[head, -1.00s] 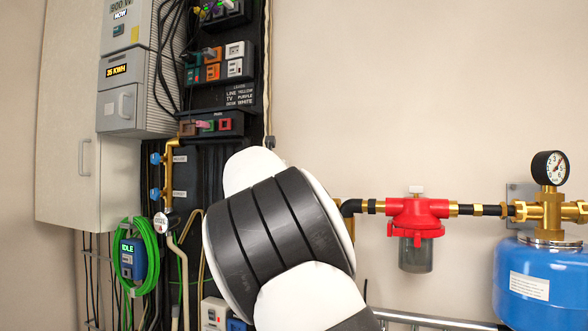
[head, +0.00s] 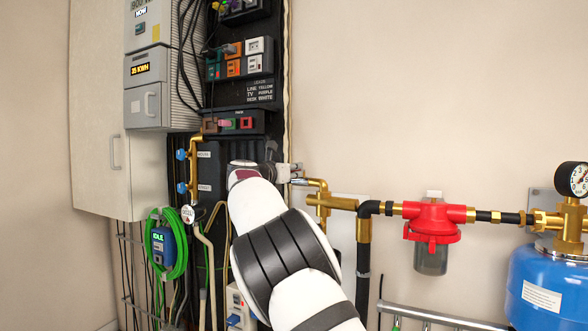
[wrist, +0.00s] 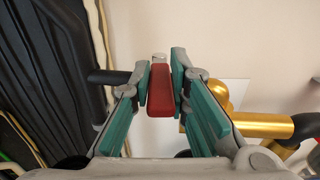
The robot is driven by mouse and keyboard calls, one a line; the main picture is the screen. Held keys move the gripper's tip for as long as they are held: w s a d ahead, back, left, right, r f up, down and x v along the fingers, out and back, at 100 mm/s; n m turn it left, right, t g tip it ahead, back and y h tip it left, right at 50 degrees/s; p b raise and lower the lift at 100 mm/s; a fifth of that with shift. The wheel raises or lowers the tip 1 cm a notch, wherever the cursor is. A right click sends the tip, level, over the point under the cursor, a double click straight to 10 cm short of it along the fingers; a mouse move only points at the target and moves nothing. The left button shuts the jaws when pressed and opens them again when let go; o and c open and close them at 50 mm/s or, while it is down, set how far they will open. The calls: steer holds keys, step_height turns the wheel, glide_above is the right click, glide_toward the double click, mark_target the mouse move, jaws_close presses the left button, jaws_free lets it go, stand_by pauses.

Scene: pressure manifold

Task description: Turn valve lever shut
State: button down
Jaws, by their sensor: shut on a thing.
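The valve lever's red grip (wrist: 160,92) is in the middle of the wrist view, between the teal pads of my gripper (wrist: 161,72). My gripper is shut on it. In the head view my gripper (head: 284,171) is at the brass valve piping (head: 322,195), left of the red filter. My white and black arm covers part of that area, and the lever is hard to make out there. The brass pipe (wrist: 262,125) also shows to the right of the fingers in the wrist view.
The red filter (head: 434,220) and the blue tank (head: 543,280) with its gauge (head: 574,180) stand right on the pipe line. Left are the green coiled cable (head: 165,245), brass fittings with blue handles (head: 182,155) and grey cabinets (head: 98,150). The wall above the pipe is bare.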

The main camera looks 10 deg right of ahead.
steer(key=c, duration=1.5)
jaws_free()
steer(key=v, duration=1.2)
